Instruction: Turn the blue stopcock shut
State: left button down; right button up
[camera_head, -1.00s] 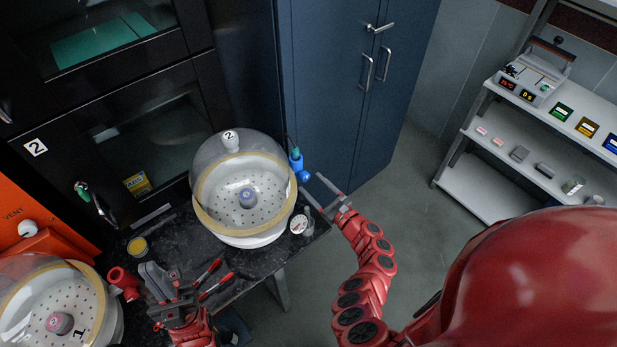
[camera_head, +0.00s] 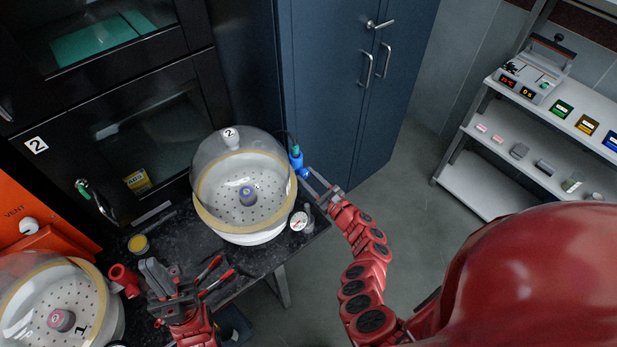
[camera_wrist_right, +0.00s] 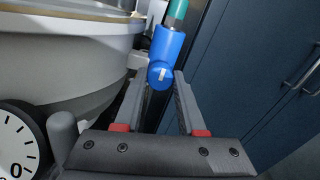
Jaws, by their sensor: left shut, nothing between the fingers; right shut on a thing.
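The blue stopcock (camera_head: 297,161) sits at the right side of the domed desiccator marked 2 (camera_head: 240,228), with a green tube end above it. In the right wrist view its blue body (camera_wrist_right: 168,45) is upright, and its round knob (camera_wrist_right: 161,75) carries a short white mark, nearly upright. My right gripper (camera_head: 311,178) reaches it from the lower right. In the wrist view the fingertips (camera_wrist_right: 164,78) are on both sides of the knob, shut on it. My left gripper (camera_head: 155,268) is shut and empty over the bench, left of the desiccator.
A dial gauge (camera_head: 299,221) stands at the desiccator's right foot and also shows in the wrist view (camera_wrist_right: 14,145). Red-handled tools (camera_head: 217,283) lie by my left gripper. Another desiccator, marked 1 (camera_head: 100,300), is at lower left. Blue cabinet doors (camera_head: 345,100) stand behind.

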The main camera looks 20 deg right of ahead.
grip_shut()
jog(key=shift+a+f+n+b, duration=0.15)
jog(key=shift+n+b, duration=0.25)
jog(key=shift+b, duration=0.3)
jog(key=n+b, duration=1.3)
jog(key=b, duration=0.7)
jog(key=shift+f, duration=0.15)
jog(key=shift+r+n+b, duration=0.25)
jog(key=shift+n+b, duration=1.15)
jog(key=shift+b, duration=0.15)
